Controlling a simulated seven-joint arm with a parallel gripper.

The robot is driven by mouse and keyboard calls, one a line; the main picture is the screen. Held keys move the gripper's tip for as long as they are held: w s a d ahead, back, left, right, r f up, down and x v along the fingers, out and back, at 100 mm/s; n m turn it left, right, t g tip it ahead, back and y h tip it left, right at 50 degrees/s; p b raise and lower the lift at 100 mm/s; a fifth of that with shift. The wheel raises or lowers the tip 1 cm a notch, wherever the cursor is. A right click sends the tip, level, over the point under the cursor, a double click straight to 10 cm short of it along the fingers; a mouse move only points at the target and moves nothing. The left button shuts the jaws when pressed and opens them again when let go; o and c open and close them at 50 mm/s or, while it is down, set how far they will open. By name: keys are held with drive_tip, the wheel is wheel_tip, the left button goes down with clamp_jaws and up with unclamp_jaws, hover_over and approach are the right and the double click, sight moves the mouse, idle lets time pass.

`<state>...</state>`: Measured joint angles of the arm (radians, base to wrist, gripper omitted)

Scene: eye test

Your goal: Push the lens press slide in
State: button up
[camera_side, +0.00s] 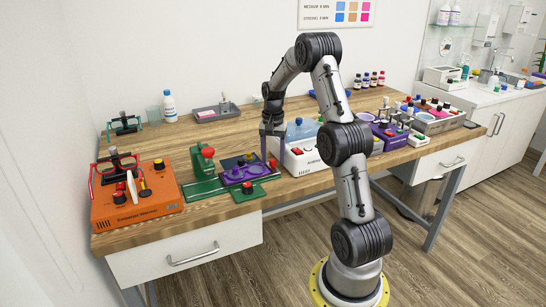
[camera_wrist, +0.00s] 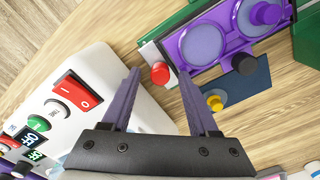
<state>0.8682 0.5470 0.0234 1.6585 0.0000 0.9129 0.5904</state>
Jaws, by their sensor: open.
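The lens press appears to be the green device (camera_side: 205,188) left of centre on the bench in the side view. A purple plate (camera_side: 236,178) with round wells is beside it; the wrist view also shows the plate (camera_wrist: 222,62) at the upper right. A red knob (camera_wrist: 160,72) sits at the plate's near end, by a pale strip. I cannot tell for certain which part is the slide. My gripper (camera_wrist: 158,76) is open, its purple fingers apart; in the wrist view the red knob appears between the fingertips. In the side view my gripper (camera_side: 272,130) hangs above the bench, right of the plate.
A white box (camera_wrist: 65,85) with a red switch stands close to my gripper; the side view shows it too (camera_side: 302,158). A blue plate (camera_wrist: 250,82) with a yellow knob lies beside the purple plate. An orange box (camera_side: 140,203) stands at the bench's left end.

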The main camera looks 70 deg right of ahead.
drive_tip(key=shift+f, duration=0.1)
clamp_jaws()
idle(0.3)
idle(1.1)
